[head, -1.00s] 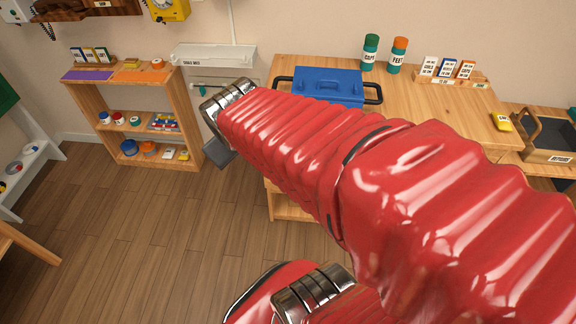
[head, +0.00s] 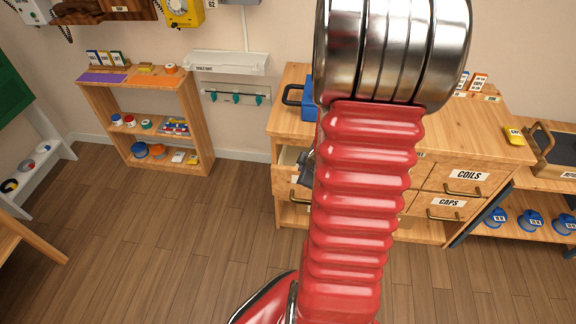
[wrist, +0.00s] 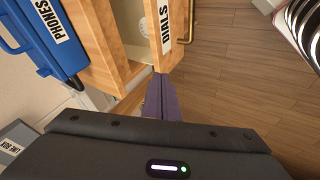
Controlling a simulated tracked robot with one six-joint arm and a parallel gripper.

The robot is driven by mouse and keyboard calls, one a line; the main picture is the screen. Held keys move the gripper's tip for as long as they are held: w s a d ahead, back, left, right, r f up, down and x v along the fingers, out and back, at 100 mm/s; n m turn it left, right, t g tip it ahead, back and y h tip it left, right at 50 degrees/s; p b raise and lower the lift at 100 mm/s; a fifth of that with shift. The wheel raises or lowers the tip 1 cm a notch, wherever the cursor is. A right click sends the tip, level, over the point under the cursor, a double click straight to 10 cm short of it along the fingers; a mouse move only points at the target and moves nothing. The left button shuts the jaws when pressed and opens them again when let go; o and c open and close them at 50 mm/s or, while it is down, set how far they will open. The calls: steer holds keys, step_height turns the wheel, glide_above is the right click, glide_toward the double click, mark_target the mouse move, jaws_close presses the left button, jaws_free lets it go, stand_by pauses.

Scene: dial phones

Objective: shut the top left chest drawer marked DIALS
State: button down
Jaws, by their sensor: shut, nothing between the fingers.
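The DIALS drawer (wrist: 166,52) stands open in the wrist view, its white label facing out and a pale round dial inside. Its left side also shows in the head view (head: 289,156), where my arm hides most of its front. My gripper (wrist: 160,76) is shut and empty. Its purple fingertips are at the drawer's near front corner in the wrist view; I cannot tell whether they touch it. In the head view only a grey bit of my gripper (head: 305,167) shows beside my red arm. The wooden chest (head: 292,88) holds the drawer.
A blue PHONES case (wrist: 40,38) stands on the chest top. Drawers marked COILS (head: 468,176) and CAPS (head: 443,204) look shut at the right. A low shelf (head: 205,130) and a wall rack (head: 226,62) are at the left. The floor before the chest is clear.

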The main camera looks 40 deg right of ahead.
steer(key=shift+n+t+y, duration=0.4)
steer(key=shift+y, duration=0.3)
steer(key=f, duration=0.1)
steer(key=s+f, duration=0.1)
steer(key=f, duration=0.1)
steer(key=s+f, duration=0.1)
steer(key=shift+s+a+f, duration=0.15)
steer(key=shift+a+f, duration=0.05)
steer(key=shift+f, duration=0.2)
steer(key=shift+f, duration=0.1)
glide_toward(293, 176)
steer(key=shift+a+f, duration=1.3)
steer(key=shift+f, duration=0.05)
steer(key=shift+w+d+f, duration=0.2)
steer(key=shift+w+d, duration=0.35)
steer(key=shift+d, duration=0.3)
steer(key=shift+w+d+f, duration=0.2)
steer(key=shift+w+d, duration=0.4)
steer(key=shift+d, duration=0.25)
